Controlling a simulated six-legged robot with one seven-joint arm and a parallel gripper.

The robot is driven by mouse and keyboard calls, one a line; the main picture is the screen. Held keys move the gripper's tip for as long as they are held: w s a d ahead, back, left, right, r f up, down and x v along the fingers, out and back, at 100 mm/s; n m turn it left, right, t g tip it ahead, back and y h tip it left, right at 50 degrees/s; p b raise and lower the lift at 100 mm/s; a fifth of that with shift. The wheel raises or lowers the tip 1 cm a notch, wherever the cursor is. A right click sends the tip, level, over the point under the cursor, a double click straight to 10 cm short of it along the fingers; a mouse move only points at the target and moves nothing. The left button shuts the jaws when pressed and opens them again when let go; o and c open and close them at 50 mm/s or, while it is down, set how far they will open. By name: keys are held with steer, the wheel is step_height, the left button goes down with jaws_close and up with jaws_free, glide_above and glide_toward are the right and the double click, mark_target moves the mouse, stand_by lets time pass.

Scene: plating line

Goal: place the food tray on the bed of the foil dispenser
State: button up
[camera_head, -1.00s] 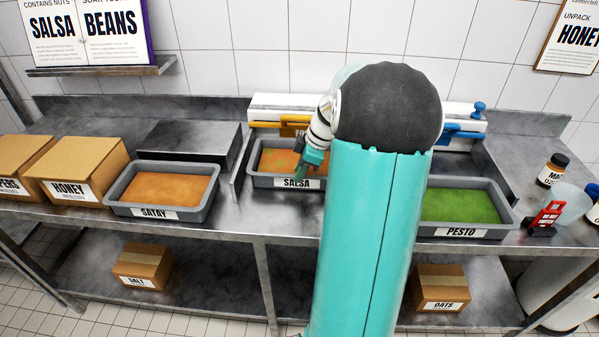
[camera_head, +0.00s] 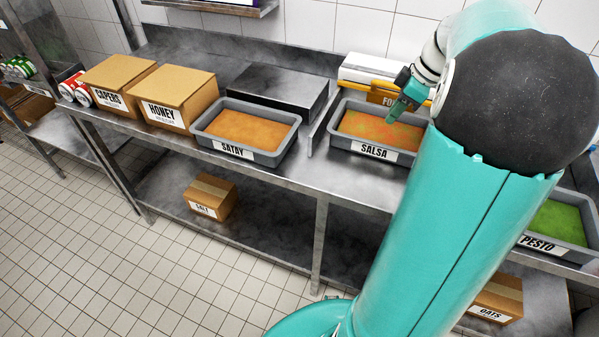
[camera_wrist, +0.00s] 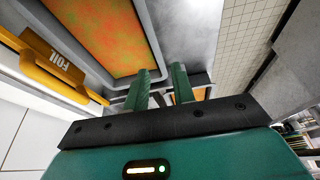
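The salsa tray (camera_head: 343,143) is grey with orange, green-flecked food and a SALSA label. It stands level on the counter in front of the foil dispenser (camera_head: 365,68), which has a white top and a yellow FOIL bar. A raised metal edge (camera_head: 318,122) runs along the tray's left side. Whether a bed lies under the tray is hidden. My gripper (camera_head: 391,119) points down over the salsa tray in the head view. In the wrist view my gripper (camera_wrist: 163,75) has two green fingers apart, near the tray's grey wall (camera_wrist: 160,40). No held thing is visible between them.
The satay tray (camera_head: 200,138) stands left of the metal edge, with a dark metal box (camera_head: 278,88) behind it. Honey (camera_head: 180,95) and capers (camera_head: 118,82) boxes are farther left. The pesto tray (camera_head: 590,222) is at the right, partly behind my arm. Bare counter (camera_head: 335,180) lies in front.

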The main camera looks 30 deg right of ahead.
steer(key=a+r+m+h, duration=0.2)
steer(key=a+r+m, duration=0.15)
steer(key=a, duration=1.75)
steer(key=s+a+f+m+t, duration=0.1)
steer(key=s+a+m+t, duration=0.1)
steer(key=s+a, duration=0.8)
steer(key=a+m, duration=0.1)
steer(key=a, duration=0.2)
steer(key=shift+a+f+m, duration=0.3)
steer(key=shift+f+m, duration=0.05)
steer(key=shift+d, duration=0.1)
